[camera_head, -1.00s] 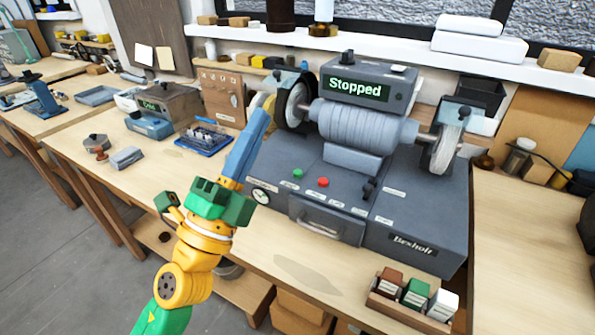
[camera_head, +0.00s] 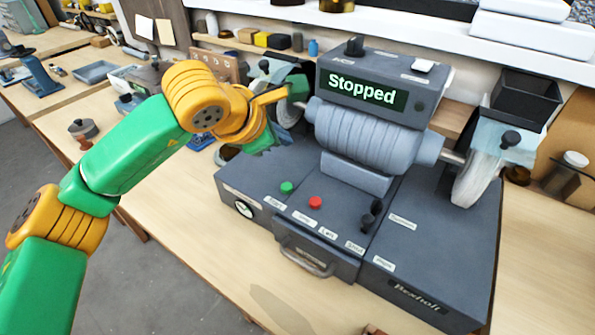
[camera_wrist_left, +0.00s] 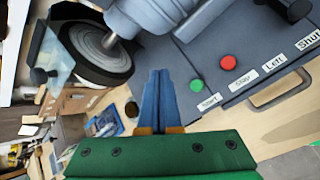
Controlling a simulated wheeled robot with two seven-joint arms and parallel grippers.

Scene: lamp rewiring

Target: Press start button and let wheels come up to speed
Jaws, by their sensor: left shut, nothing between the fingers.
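The grey bench grinder's display (camera_head: 362,90) reads "Stopped". The green button (camera_head: 287,187) above the "Start" label is on the front left of the housing; it also shows in the left wrist view (camera_wrist_left: 197,86). The red button (camera_head: 315,202) is beside it. The left wheel (camera_head: 290,108) is partly behind my arm; the right wheel (camera_head: 478,178) is in view. My left gripper (camera_head: 264,140) is by the left wheel guard, up and left of the green button, partly hidden by its wrist. In the left wrist view its blue fingers (camera_wrist_left: 160,80) are shut and empty, apart from the button.
A clear guard (camera_head: 505,140) covers part of the right wheel. Bare bench top (camera_head: 190,235) lies front left.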

